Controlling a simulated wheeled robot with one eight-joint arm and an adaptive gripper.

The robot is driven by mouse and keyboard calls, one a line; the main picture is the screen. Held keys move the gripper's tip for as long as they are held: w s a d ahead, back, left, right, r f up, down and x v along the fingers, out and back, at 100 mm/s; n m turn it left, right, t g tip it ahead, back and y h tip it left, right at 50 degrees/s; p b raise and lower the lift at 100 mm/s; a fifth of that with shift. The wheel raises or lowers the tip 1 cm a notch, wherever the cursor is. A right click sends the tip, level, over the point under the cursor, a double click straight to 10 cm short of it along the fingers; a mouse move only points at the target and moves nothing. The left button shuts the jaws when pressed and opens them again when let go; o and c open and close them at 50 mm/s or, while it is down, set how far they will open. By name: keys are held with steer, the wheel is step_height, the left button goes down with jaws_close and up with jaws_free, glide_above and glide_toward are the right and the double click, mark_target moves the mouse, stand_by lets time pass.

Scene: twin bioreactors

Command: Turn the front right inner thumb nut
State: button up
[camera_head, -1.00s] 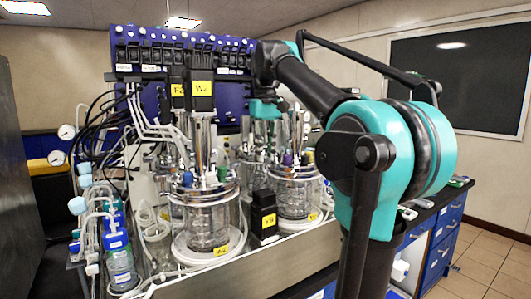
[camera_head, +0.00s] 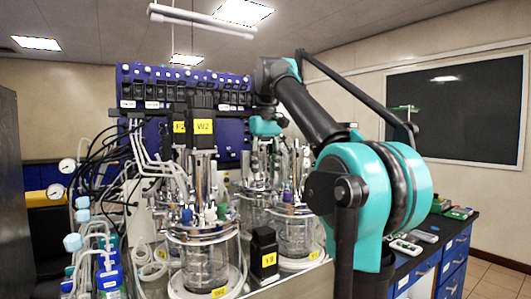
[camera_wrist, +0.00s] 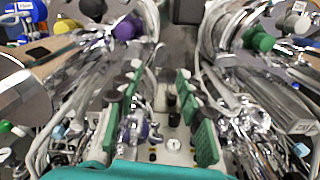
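Two front glass vessels with metal head plates stand in the head view, one on the left (camera_head: 205,262) and one on the right (camera_head: 297,238). Small fittings crowd both plates, and I cannot tell the front right inner thumb nut apart from them. In the wrist view, my gripper (camera_wrist: 160,82) has two green-padded fingers spread apart, with no object held between them. Its teal hand shows in the head view (camera_head: 265,127) above and behind the right vessel; its fingertips are hidden there. A purple cap (camera_wrist: 128,27) and a green cap (camera_wrist: 262,40) lie beyond the fingers.
A black block with a yellow label (camera_head: 264,252) stands between the vessels. Tall dark motors (camera_head: 202,128) rise above the left vessel. Tubes and cables (camera_head: 95,175) crowd the left. A blue control panel (camera_head: 225,140) is behind. A dark counter (camera_head: 440,235) is at right.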

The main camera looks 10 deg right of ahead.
mark_target(266, 193)
step_height(266, 193, up, 6)
steer(key=shift+r, duration=0.2)
stand_by(0.4)
